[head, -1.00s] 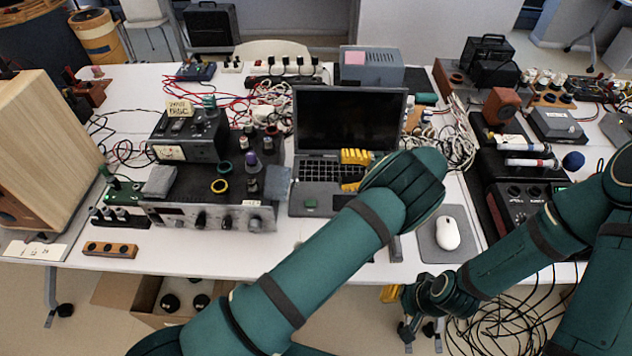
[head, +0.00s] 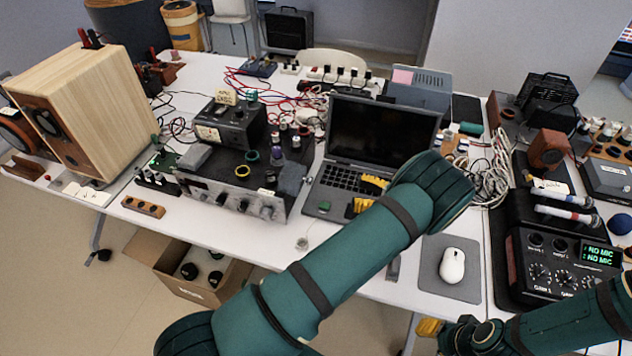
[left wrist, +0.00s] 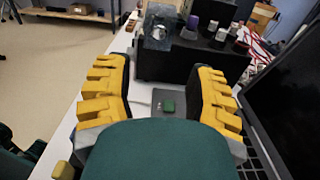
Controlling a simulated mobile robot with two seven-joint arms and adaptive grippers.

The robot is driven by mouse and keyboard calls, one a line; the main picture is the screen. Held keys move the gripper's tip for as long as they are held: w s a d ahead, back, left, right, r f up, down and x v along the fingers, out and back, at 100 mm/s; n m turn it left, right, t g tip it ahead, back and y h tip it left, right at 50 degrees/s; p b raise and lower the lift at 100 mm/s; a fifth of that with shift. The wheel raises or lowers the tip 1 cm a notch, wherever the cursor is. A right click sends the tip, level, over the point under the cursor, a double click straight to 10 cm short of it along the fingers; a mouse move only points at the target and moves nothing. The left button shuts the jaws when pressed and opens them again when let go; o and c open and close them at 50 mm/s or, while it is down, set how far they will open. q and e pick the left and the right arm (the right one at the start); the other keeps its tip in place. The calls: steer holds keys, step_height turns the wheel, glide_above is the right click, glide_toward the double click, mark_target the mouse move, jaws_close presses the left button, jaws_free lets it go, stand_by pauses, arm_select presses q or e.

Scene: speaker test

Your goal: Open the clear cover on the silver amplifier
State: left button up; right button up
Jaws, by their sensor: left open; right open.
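The silver amplifier (head: 232,196) lies near the table's front edge, with its knobbed face towards me and gear on its dark top. It also shows in the left wrist view (left wrist: 180,66), ahead of my fingers. A clear, shiny piece (left wrist: 157,34), seemingly the cover, is at its front corner; whether it is shut is unclear. My left gripper (head: 367,195) is open and empty over the laptop, right of the amplifier and apart from it. Its yellow fingers stand wide apart in the left wrist view (left wrist: 164,93). My right gripper (head: 432,332) is open at the bottom edge, partly cut off.
The open laptop (head: 338,178) stands close right of the amplifier, with a small green piece (head: 324,206) on its corner. A white mouse (head: 452,266) lies farther right. A wooden speaker (head: 95,110) stands at left. A small clear object (head: 302,243) is near the table's front edge.

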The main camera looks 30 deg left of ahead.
mark_target(310, 178)
arm_select(q)
steer(key=x, duration=1.3)
steer(key=shift+s+a, duration=0.15)
steer(key=shift+a, duration=0.1)
steer(key=shift+p, duration=0.35)
jaws_close()
